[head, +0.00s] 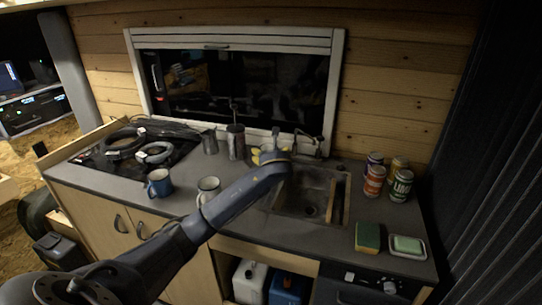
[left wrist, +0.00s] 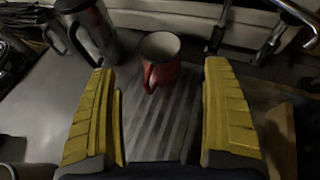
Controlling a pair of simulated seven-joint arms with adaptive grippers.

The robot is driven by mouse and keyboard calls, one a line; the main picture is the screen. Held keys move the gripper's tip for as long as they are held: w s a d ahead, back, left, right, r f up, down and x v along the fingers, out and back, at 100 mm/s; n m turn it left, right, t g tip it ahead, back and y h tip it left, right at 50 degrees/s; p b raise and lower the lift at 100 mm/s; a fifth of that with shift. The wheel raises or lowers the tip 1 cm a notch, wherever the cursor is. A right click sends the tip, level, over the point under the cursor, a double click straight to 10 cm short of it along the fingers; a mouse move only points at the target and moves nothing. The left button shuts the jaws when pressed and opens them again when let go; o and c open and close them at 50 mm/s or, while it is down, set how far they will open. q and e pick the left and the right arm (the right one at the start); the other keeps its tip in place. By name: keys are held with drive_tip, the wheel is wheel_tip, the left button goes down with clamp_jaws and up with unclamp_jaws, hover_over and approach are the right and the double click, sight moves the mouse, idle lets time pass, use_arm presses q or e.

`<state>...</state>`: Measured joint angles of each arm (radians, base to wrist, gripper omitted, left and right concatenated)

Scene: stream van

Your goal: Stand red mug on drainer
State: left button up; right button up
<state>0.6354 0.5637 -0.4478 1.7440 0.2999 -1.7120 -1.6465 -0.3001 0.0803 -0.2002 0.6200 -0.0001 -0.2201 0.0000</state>
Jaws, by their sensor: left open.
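The red mug (left wrist: 161,62) stands upright in the left wrist view, at the far end of the ribbed grey drainer (left wrist: 160,125). Its handle faces my gripper. My left gripper (left wrist: 159,72) is open, with its yellow fingers apart on either side of the view and clear of the mug. In the head view my left gripper (head: 264,156) is over the counter at the back, left of the sink. My arm and gripper hide the red mug there. My right gripper is not in view.
Metal jugs (left wrist: 92,32) stand left of the mug. A tap (left wrist: 285,25) is at right, beside the sink (head: 312,207). A blue mug (head: 159,183) and white mug (head: 208,189) stand nearer the front. Several cans (head: 374,181), a sponge (head: 367,237) and soap dish (head: 407,246) are right.

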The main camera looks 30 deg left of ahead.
use_arm(q)
drive_tip(key=shift+v, duration=1.1)
